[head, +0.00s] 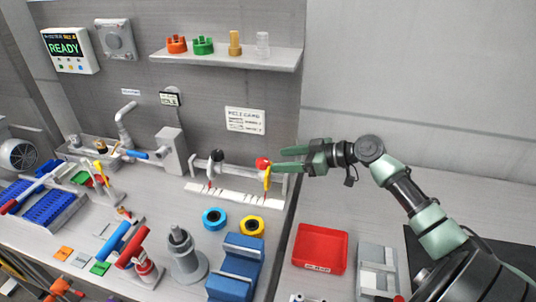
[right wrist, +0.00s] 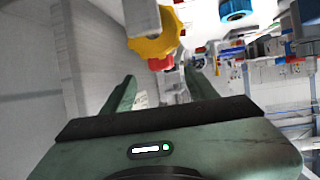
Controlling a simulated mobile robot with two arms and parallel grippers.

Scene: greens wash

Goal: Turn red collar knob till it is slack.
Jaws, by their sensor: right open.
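A red knob (head: 263,163) sits at the right end of the low rail on the back of the bench, with a yellow part (head: 267,180) just below it. My right gripper (head: 281,160) is open and comes in from the right, its fingertips close beside the red knob. In the right wrist view a red part (right wrist: 161,63) lies between and just beyond the open fingers (right wrist: 160,80), next to a scalloped yellow part (right wrist: 155,42). I cannot tell whether a finger touches the knob. My left gripper is not in view.
A black knob (head: 217,155) stands further left on the rail (head: 238,167). A blue ring (head: 214,218) and a yellow ring (head: 252,226) lie in front of it. A shelf (head: 226,58) hangs above. A red tray (head: 320,248) is at the lower right.

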